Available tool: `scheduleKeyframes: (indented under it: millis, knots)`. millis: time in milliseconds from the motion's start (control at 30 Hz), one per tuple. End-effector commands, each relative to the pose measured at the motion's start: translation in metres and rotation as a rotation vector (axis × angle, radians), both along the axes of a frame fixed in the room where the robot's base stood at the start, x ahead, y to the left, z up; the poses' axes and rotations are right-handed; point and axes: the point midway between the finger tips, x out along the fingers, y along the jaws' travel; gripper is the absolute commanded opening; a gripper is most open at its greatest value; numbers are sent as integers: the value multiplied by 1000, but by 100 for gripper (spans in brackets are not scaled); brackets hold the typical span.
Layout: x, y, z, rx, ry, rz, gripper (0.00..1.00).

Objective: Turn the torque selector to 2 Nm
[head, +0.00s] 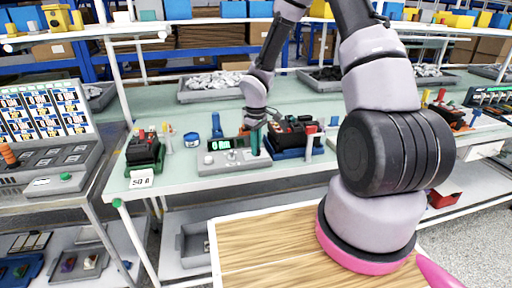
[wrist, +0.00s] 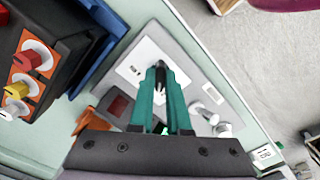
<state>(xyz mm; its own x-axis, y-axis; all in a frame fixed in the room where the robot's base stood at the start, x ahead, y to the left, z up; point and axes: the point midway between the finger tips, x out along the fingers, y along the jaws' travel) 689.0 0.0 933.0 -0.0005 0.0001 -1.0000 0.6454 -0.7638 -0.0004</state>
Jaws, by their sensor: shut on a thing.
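The grey test console (head: 235,160) stands near the table's front edge, with a lit green display (head: 222,143). My gripper (head: 256,140) is over the console's right part, pointing down. In the wrist view its green fingers (wrist: 160,72) are close together over a white dial plate (wrist: 140,66) on the console. They are shut on the torque selector, which is mostly hidden between the fingertips. A dark part shows just beyond the tips. The marks on the plate are too small to read, so the setting cannot be told.
A black breaker with red, yellow and white knobs (wrist: 22,75) sits in a blue holder beside the console. Silver knobs (wrist: 205,112) stand on the console close to the fingers. Grey trays (head: 212,88) lie behind.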

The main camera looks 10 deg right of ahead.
Motion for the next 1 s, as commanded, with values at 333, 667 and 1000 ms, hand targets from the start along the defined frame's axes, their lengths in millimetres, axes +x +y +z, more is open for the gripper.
scheduleKeyframes:
  millis: [333, 667, 1000]
  knots:
    - [1, 0, 1, 1, -2, 93, 0]
    - [1, 0, 1, 0, -3, 100, 0]
    - [1, 0, 0, 0, -1, 99, 45]
